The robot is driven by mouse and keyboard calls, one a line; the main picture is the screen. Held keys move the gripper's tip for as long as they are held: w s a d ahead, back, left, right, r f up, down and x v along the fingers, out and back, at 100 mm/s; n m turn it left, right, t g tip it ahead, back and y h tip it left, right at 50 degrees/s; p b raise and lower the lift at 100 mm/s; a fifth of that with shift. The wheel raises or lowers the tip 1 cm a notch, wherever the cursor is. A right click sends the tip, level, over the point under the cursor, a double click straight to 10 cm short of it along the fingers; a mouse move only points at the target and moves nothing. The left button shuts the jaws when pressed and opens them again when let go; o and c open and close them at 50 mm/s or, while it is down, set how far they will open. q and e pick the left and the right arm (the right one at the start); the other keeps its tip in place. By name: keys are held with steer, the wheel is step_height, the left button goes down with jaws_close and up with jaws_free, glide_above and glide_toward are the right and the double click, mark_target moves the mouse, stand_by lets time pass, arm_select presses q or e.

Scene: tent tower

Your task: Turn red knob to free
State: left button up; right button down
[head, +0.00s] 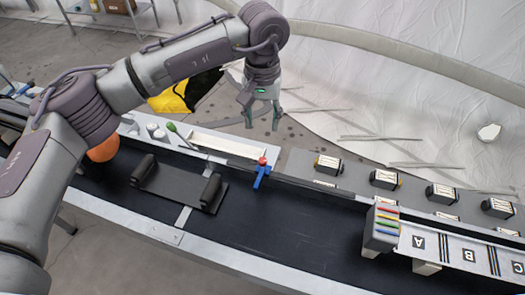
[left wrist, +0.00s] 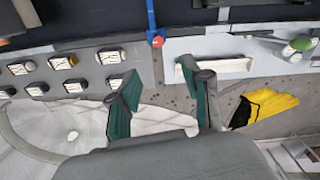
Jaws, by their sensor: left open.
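The red knob (head: 262,161) is a small red cap on top of a blue piece (head: 262,177) at the far edge of the black conveyor. In the left wrist view the red knob (left wrist: 157,41) shows near the top middle, with the blue piece (left wrist: 151,14) behind it. My left gripper (head: 263,116) is open and empty, fingers pointing down. It appears above the knob in the head view and is apart from it. In the left wrist view its two green-padded fingers (left wrist: 165,105) are spread, with the knob beyond them. My right gripper is not in view.
A black tray with raised ends (head: 180,185) lies on the conveyor (head: 290,218). A green-topped tool (head: 178,133) and a white tray (head: 228,146) are left of the knob.

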mark_target(262, 160)
arm_select(q)
step_height(262, 160, down, 13)
steer(key=p, duration=0.4)
steer(key=shift+s+r, duration=0.15)
steer(key=shift+f, duration=0.4)
jaws_close()
